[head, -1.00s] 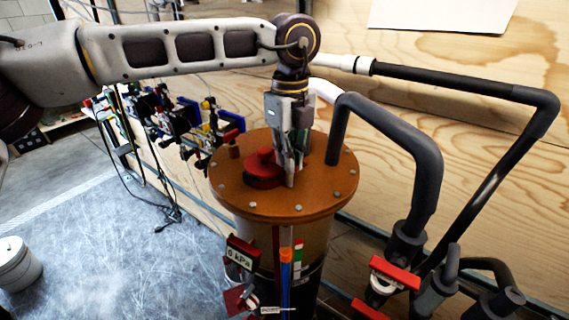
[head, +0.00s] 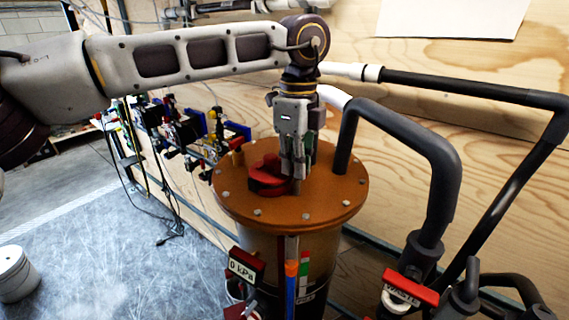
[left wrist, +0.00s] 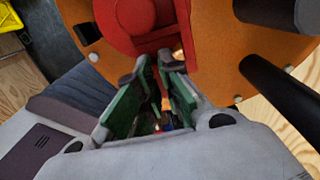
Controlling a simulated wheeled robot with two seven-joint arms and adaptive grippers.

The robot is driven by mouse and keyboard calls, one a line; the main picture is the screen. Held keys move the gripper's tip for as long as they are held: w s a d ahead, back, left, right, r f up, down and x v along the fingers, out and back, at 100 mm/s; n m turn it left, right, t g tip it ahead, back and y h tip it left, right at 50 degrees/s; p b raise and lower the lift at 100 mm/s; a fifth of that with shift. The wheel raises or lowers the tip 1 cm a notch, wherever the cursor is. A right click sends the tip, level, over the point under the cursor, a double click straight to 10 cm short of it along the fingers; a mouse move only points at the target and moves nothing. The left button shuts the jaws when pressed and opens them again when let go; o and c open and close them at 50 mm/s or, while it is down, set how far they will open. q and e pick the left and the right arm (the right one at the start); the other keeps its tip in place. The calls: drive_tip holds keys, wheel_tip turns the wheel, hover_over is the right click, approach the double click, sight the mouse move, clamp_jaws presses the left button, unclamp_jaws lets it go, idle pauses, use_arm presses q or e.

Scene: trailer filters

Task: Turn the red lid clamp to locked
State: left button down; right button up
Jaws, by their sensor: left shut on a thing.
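The red lid clamp (head: 266,178) sits on top of the round orange lid (head: 235,205) of an upright canister. It shows as a round red hub with an arm in the left wrist view (left wrist: 138,20). My left gripper (head: 296,172) points straight down over the lid, at the right side of the clamp. In the left wrist view its green-padded fingers (left wrist: 158,68) are close together on the clamp's red arm. The fingers hide part of that arm. Any lock marking cannot be made out. My right gripper is not in view.
A thick dark pipe (head: 425,150) rises from the lid's right side and bends down. A red-handled valve labelled WASTE (head: 410,290) stands at lower right. A 0 kPa gauge (head: 243,268) is on the canister front. Valves and cables (head: 190,130) line the wooden wall behind.

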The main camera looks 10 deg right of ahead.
use_arm(q)
drive_tip(key=shift+r, duration=0.1)
drive_tip(key=c, duration=2)
unclamp_jaws()
drive_tip(key=o, duration=0.4)
drive_tip(key=shift+r, duration=0.6)
wheel_tip(320, 180, up, 11)
drive_tip(key=shift+f, duration=0.15)
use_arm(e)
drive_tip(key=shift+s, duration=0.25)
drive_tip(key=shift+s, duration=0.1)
